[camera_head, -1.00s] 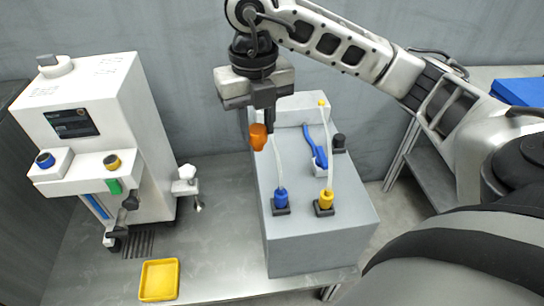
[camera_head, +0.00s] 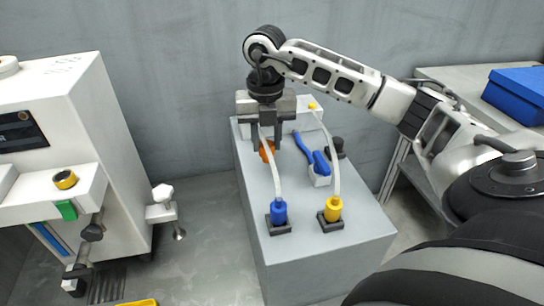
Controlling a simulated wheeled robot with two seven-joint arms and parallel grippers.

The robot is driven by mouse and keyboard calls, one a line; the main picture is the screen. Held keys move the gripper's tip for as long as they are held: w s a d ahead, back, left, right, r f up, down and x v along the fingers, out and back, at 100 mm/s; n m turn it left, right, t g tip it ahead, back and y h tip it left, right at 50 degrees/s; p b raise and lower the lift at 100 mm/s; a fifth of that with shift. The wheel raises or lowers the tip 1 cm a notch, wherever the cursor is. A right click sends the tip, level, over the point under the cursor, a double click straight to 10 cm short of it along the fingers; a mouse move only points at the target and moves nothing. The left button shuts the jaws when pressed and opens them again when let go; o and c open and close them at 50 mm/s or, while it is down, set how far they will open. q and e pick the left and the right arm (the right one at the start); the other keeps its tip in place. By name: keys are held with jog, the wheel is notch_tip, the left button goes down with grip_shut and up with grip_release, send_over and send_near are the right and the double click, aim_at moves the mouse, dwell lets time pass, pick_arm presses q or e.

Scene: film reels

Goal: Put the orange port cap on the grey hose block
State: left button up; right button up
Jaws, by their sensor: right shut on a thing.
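The orange port cap (camera_head: 267,152) is in the jaws of my right gripper (camera_head: 266,139), low over the back left part of the grey hose block (camera_head: 315,262). It is partly hidden by the fingers and a clear hose, and I cannot tell whether it touches the block's top. The block's top carries a blue hose connector (camera_head: 279,212) and a yellow hose connector (camera_head: 332,210) in dark square sockets at the front. My left gripper is not in view.
A blue-handled tool (camera_head: 312,155) in a white holder and a dark knob (camera_head: 336,147) stand right of the gripper. A white machine (camera_head: 75,120) stands at the left. A yellow tray (camera_head: 140,303) shows at the bottom edge. A blue box (camera_head: 515,95) lies back right.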

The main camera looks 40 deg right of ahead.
jog(key=d+f, duration=0.1)
jog(key=w+d+f, duration=0.1)
jog(key=f, duration=0.1)
jog(key=shift+d, duration=0.1)
jog(key=f+b, duration=0.1)
jog(key=f, duration=0.2)
jog(key=shift+d+f+b, duration=0.2)
jog(key=shift+b, duration=0.2)
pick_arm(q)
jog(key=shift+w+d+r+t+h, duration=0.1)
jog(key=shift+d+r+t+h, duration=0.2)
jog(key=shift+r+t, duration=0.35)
pick_arm(e)
jog(key=o, duration=0.9)
jog(key=shift+f, duration=0.15)
jog(key=shift+o, duration=0.2)
